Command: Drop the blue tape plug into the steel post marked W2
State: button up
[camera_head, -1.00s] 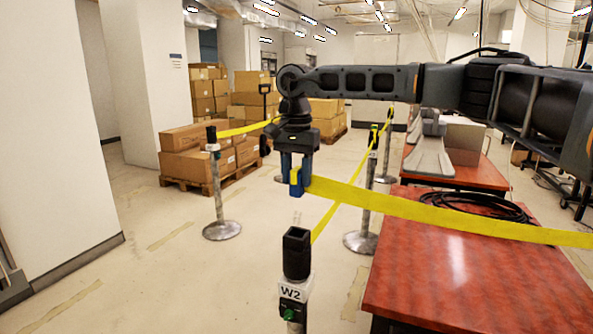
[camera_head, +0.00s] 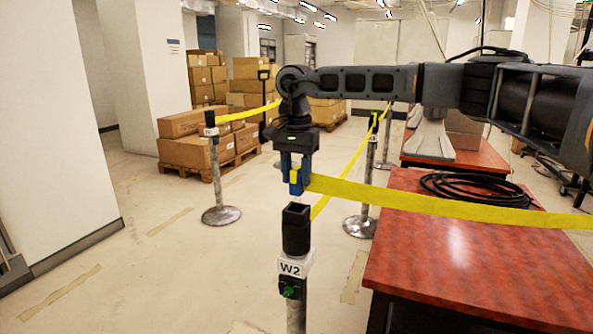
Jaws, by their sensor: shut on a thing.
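My gripper (camera_head: 296,178) is shut on the blue tape plug (camera_head: 297,185), which sits at the end of a yellow tape (camera_head: 430,203). The tape runs off to the right edge of the view. The steel post marked W2 (camera_head: 296,310) stands upright in front, with a black square socket (camera_head: 296,228) on top, a white W2 label and a green knob. The plug appears just above the socket's opening in the picture, apart from it. I cannot tell the exact depth between them.
A red table (camera_head: 470,270) with a coiled black cable (camera_head: 475,189) is on the right. Other steel posts stand behind, one at the left (camera_head: 219,190) and one in the middle (camera_head: 363,205), with yellow tape. Cardboard boxes (camera_head: 190,123) lie on pallets. The floor at left is clear.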

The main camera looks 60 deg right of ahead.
aim_at(296, 194)
jog(key=shift+a+f+b, duration=0.1)
jog(key=shift+f+b, duration=1.25)
jog(key=shift+f, duration=1.25)
jog(key=shift+f+b, duration=0.4)
jog(key=shift+f, duration=0.2)
jog(key=o, duration=0.8)
jog(key=shift+r, duration=0.15)
jog(key=shift+r+p, duration=3.3)
jog(key=shift+r, duration=2.1)
